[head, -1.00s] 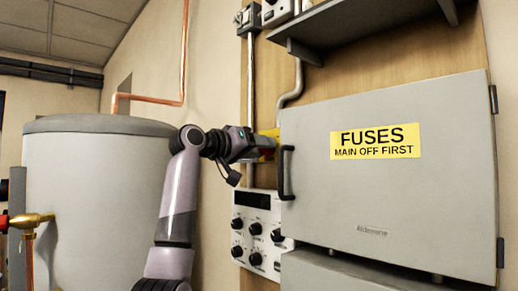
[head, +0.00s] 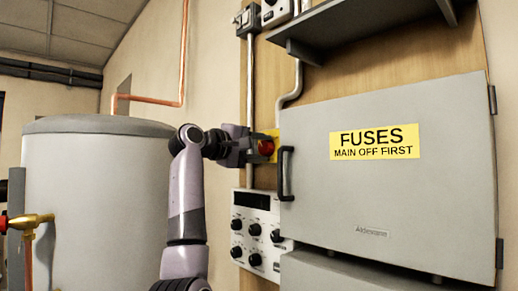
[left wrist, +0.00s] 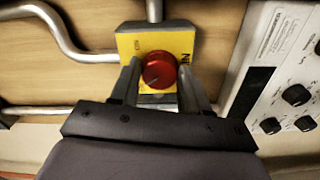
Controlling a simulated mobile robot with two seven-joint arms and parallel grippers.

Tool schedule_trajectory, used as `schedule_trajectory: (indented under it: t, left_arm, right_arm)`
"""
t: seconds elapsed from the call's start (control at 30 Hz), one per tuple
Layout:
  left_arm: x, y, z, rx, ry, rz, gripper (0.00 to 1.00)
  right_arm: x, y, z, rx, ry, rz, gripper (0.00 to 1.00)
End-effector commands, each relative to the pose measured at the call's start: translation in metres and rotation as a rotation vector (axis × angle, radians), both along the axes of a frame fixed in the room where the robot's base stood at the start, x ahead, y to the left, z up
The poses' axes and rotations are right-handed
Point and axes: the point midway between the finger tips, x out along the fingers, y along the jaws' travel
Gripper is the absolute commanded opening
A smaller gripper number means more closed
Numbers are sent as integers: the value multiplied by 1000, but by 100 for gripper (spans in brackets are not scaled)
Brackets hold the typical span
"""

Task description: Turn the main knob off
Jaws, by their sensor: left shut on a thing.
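The main knob (left wrist: 159,70) is a round red knob on a yellow plate (left wrist: 128,44) with dark lettering, fixed to the wooden board. In the head view the red knob (head: 266,147) shows left of the fuse box handle, with part of the yellow plate behind it. My left gripper (left wrist: 160,78) has one finger on each side of the knob and is shut on it. In the head view the left gripper (head: 250,148) reaches the knob from the left. The knob's exact setting is hard to read. My right gripper is in neither view.
The grey fuse box (head: 390,200) with its black handle (head: 286,174) stands close right of the knob. A white panel with black knobs (head: 257,230) is below. A grey shelf (head: 360,25) hangs above. A large grey tank (head: 95,200) stands at left.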

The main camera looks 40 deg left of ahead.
Motion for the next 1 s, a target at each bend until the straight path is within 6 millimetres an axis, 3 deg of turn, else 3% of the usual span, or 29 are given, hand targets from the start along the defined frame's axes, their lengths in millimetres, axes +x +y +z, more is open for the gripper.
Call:
schedule_trajectory:
  t: [0.4,0.97,1.0]
  left_arm:
    - [-1,1,1,-200,14,2,15]
    - [-1,1,1,-230,17,4,15]
    - [-1,1,1,-230,17,4,49]
  right_arm:
    - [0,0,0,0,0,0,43]
    - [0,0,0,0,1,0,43]
    - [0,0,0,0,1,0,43]
